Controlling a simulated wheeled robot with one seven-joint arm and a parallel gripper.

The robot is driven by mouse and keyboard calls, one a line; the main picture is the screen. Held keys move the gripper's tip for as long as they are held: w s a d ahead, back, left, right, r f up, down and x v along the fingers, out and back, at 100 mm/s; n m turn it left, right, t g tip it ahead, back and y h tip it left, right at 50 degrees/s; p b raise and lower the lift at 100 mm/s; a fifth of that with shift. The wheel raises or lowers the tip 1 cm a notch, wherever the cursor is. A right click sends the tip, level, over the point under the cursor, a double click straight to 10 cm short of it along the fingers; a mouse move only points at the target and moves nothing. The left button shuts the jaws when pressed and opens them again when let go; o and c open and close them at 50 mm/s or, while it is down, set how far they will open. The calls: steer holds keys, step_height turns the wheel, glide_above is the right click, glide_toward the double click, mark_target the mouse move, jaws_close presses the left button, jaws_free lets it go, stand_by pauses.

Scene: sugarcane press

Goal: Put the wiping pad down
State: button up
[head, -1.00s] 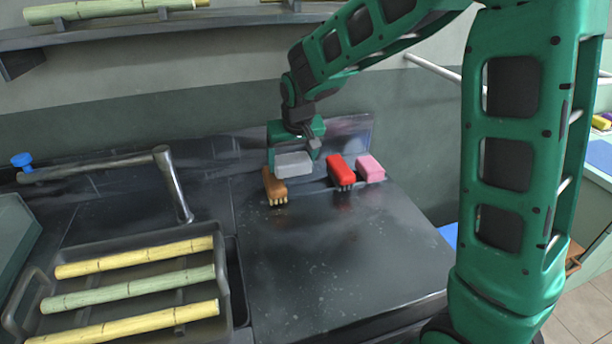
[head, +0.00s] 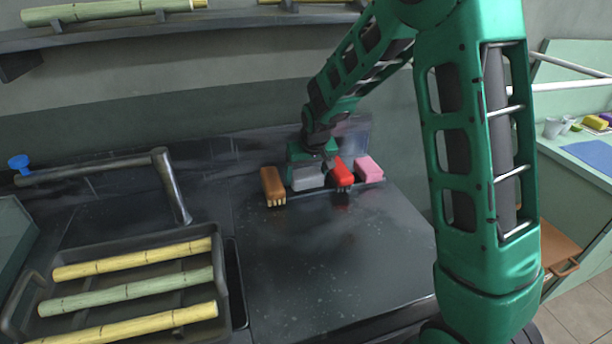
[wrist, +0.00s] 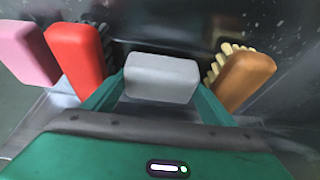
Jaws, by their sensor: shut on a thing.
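The wiping pad is a pale grey block (head: 308,179), held low at the back of the dark counter, between a brown brush (head: 272,187) and a red brush (head: 341,173). My gripper (head: 310,165) is shut on it from behind and above. In the wrist view the grey wiping pad (wrist: 162,78) sits between the two green fingers, with the red brush on its left and the brown brush on its right. I cannot tell whether its underside touches the counter.
A pink block (head: 369,168) stands right of the red brush. A dark tray (head: 232,290) with yellow and green canes lies at the front left, below a metal crank handle (head: 172,185). The dark counter top (head: 320,260) in front of the brushes is clear.

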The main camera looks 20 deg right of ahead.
steer(key=shift+f, duration=0.55)
steer(key=o, duration=0.7)
